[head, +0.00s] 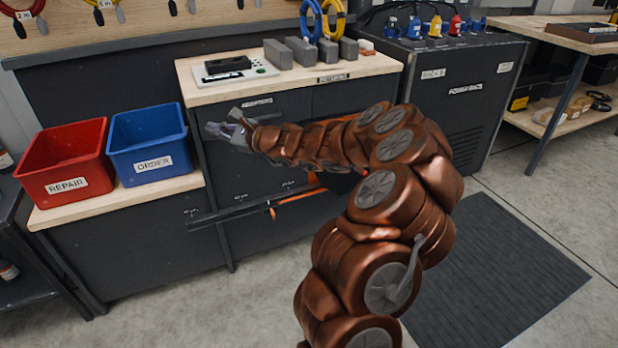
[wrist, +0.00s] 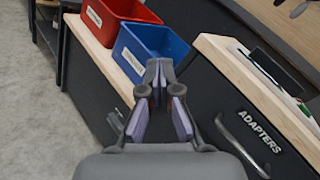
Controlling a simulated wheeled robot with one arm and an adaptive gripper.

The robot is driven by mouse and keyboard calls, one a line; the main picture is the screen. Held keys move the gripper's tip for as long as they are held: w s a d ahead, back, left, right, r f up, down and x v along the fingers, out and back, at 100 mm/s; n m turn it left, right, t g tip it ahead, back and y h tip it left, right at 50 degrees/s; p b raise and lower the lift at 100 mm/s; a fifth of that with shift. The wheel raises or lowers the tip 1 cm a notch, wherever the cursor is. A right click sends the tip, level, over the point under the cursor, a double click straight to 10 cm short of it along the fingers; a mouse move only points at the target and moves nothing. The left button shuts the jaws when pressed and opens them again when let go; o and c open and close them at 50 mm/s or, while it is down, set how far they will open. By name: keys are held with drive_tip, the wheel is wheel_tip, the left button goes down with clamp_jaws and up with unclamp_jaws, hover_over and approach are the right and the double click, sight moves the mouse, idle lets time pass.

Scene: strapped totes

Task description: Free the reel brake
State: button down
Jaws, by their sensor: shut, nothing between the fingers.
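No part that I can clearly identify as the reel brake shows. In the head view, something orange (head: 298,199), possibly part of the reel, shows low on the dark bench front, mostly hidden behind my arm. A dark bar (head: 235,211) with small labels above it runs along the front beside it. My gripper (head: 212,128) is in front of the adapters drawer, left of the orange part and apart from it. In the wrist view my gripper (wrist: 158,68) is shut, its fingertips together and nothing between them.
A red REPAIR bin (head: 66,165) and a blue ORDER bin (head: 150,143) stand on the lower left bench. Grey blocks (head: 300,52) and a black device (head: 227,63) sit on the higher bench. A dark mat (head: 495,280) lies on open floor at right.

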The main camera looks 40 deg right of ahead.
drive_tip(key=s+d+f+m+h+b, duration=0.2)
drive_tip(key=s+d+f+m+h, duration=0.1)
drive_tip(key=d+f, duration=0.6)
drive_tip(key=s+d+f+m+g+h+b, duration=0.1)
drive_tip(key=s+d+f+m+h+b, duration=0.1)
drive_tip(key=d+f+m, duration=0.4)
drive_tip(key=s+d+f+m+g+h+b, duration=0.1)
drive_tip(key=s+d+f+m+h, duration=0.3)
drive_tip(key=d+f, duration=1)
drive_tip(key=d+m+h+b, duration=0.1)
drive_tip(key=d+h, duration=0.1)
drive_tip(key=shift+m+h, duration=0.3)
drive_tip(key=shift+b+x, duration=1.35)
drive_tip(key=shift+x, duration=3.75)
drive_tip(key=shift+s+a+r+b, duration=0.1)
drive_tip(key=shift+r+b, duration=0.15)
drive_tip(key=shift+r, duration=0.75)
drive_tip(key=shift+s+a+r+b, duration=0.1)
drive_tip(key=shift+s+r+b, duration=0.1)
drive_tip(key=shift+r, duration=0.8)
